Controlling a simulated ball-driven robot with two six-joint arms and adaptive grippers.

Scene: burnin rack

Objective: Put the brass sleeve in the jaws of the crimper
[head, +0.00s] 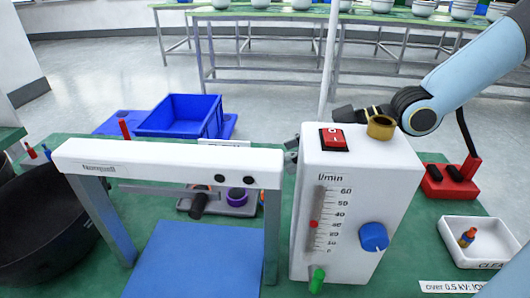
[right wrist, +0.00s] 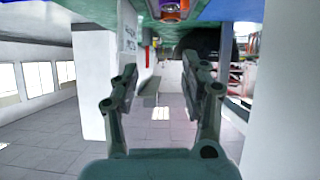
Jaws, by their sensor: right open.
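A brass-coloured ring (head: 381,127) stands on top of a white meter box, at its back right edge. I cannot tell whether it is the loose sleeve or a fitting of the box. My right gripper (head: 318,128) is behind the box, partly hidden by it. In the right wrist view its two fingers (right wrist: 161,85) are spread with nothing between them. A grey fixture (head: 228,207) with a black cylinder and a purple ring sits behind the white frame; I cannot tell if it is the crimper. My left gripper is not in view.
The meter box (head: 340,190) and the white frame (head: 170,165) stand high at the front. A blue bin (head: 183,117) is behind, a black bowl (head: 40,225) at left. At right are a red block (head: 450,182) and a white tray (head: 450,250) holding a small orange-and-blue part.

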